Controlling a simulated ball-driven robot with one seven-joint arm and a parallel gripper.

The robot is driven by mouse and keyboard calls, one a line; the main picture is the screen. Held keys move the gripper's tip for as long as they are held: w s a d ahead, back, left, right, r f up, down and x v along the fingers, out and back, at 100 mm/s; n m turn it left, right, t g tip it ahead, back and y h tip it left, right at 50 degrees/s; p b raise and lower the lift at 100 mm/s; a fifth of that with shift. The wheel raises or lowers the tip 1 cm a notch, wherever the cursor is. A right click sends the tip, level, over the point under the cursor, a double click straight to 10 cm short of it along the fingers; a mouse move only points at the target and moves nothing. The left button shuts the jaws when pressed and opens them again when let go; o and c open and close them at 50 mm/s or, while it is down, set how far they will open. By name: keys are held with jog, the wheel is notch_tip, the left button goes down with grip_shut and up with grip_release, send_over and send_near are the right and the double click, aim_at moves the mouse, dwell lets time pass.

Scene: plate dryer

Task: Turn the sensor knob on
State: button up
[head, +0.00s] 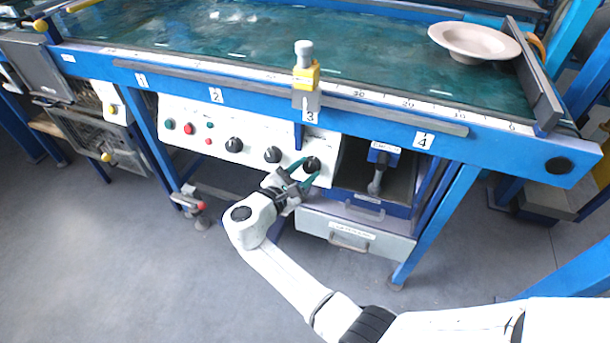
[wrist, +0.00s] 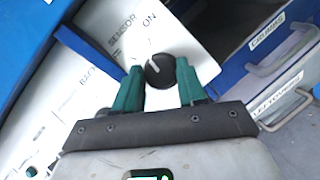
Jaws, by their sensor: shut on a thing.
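The sensor knob (head: 311,165) is the rightmost of the black round knobs on the white control panel (head: 255,130), under the number 3 label. In the wrist view the knob (wrist: 160,70) has a pale pointer line, with the words SENSOR and ON printed on the panel above it. My gripper (head: 301,169) is at the panel with its green fingers on either side of this knob. In the wrist view the fingertips (wrist: 160,80) sit left and right of the knob, shut on it. The knob's lower part is partly hidden by the gripper.
Two more black knobs (head: 234,145) and several small red and green buttons (head: 188,128) are left on the panel. Drawers (head: 350,238) with handles are below right. A white plate (head: 474,42) lies on the green table surface. Open floor is at the lower left.

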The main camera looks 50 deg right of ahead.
jog(key=m+g, duration=0.1)
jog(key=m, duration=0.2)
jog(key=m+g+y, duration=0.1)
jog(key=m, duration=0.2)
jog(key=shift+w+r+g+y, duration=0.15)
jog(key=shift+g+y, duration=0.15)
dwell(0.3)
jog(key=o, duration=1)
jog(key=p+v, duration=0.1)
jog(key=v, duration=0.9)
jog(key=shift+a, duration=0.35)
jog(key=shift+w+r, duration=0.1)
jog(key=shift+r, duration=0.05)
